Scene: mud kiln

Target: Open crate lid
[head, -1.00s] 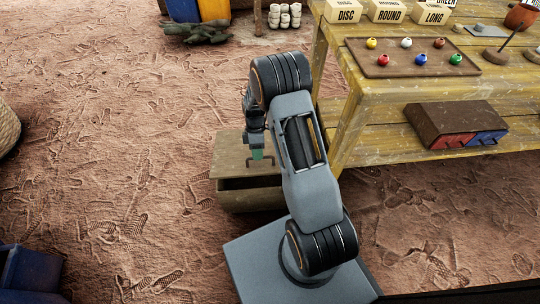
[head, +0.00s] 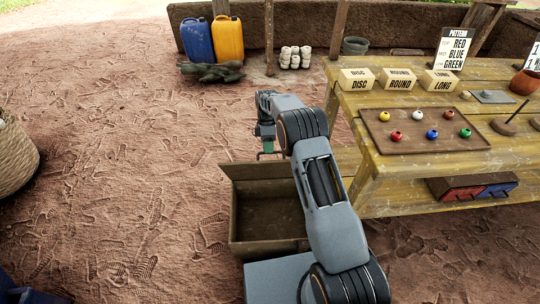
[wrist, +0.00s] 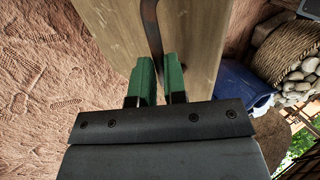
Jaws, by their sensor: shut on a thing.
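The crate (head: 238,222) is a brown box on the ground beside the table, and its dark inside shows in the head view. Its lid (head: 250,171) is swung up at the back edge and seen nearly edge-on. My gripper (head: 269,147) is at the top of the lid, at a thin dark handle. In the wrist view the green fingertips (wrist: 160,72) are closed around the dark handle strip (wrist: 151,25), against the pale wooden lid (wrist: 112,30). My arm hides part of the crate's right side.
The yellow wooden table (head: 405,178) stands close on the right, bearing a tray (head: 390,145) of coloured beads and labelled blocks. A woven basket (head: 14,165) is at left. Blue (head: 197,42) and yellow (head: 229,40) jugs stand behind. Sandy ground left of the crate is clear.

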